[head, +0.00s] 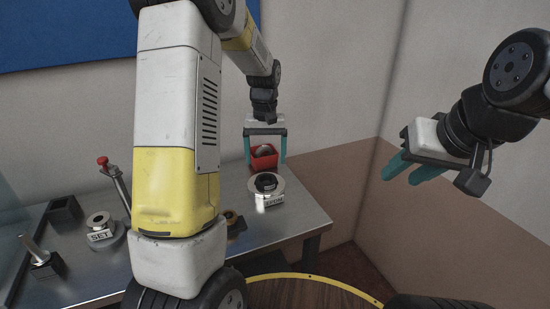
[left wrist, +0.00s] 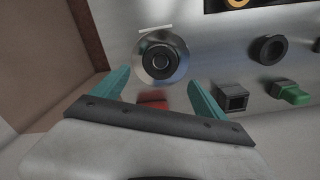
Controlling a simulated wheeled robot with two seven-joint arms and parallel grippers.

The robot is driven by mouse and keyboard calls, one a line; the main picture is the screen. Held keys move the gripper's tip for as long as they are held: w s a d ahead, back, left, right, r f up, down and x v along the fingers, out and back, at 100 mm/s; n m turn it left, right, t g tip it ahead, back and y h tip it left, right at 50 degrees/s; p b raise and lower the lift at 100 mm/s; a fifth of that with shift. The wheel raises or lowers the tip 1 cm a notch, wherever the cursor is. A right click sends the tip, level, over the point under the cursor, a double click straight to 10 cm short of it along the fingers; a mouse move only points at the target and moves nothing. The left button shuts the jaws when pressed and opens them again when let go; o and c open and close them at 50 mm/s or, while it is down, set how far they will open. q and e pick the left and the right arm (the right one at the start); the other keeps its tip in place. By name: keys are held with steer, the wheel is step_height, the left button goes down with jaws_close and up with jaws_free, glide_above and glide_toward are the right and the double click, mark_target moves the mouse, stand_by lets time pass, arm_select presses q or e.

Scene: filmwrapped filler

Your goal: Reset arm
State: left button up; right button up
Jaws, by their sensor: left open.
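My left gripper (head: 265,160) is at the back right of the metal table, pointing down, with its teal fingers spread.
A round metal piece with a black centre (head: 267,184) stands on a labelled base just in front of the red box. A red-knobbed lever (head: 103,161), a SET-labelled piece (head: 101,222) and a dark square holder (head: 64,209) are on the left. Walls stand behind and right.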

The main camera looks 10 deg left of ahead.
arm_select(q)
steer(key=shift+s+r, duration=0.1)
steer(key=shift+r, duration=0.2)
steer(key=s+r+m+t+h, duration=0.1)
steer(key=s+r+t, duration=0.2)
steer(key=s+r, duration=0.65)
steer(key=s+d+r+m+t, duration=0.1)
steer(key=s+r, duration=0.1)
steer(key=s, duration=0.5)
steer(key=s+d+r+m+t+h, duration=0.1)
steer(key=s+r+t, duration=0.1)
steer(key=s, duration=0.6)
steer(key=shift+d+r, duration=0.15)
steer(key=shift+r, duration=0.35)
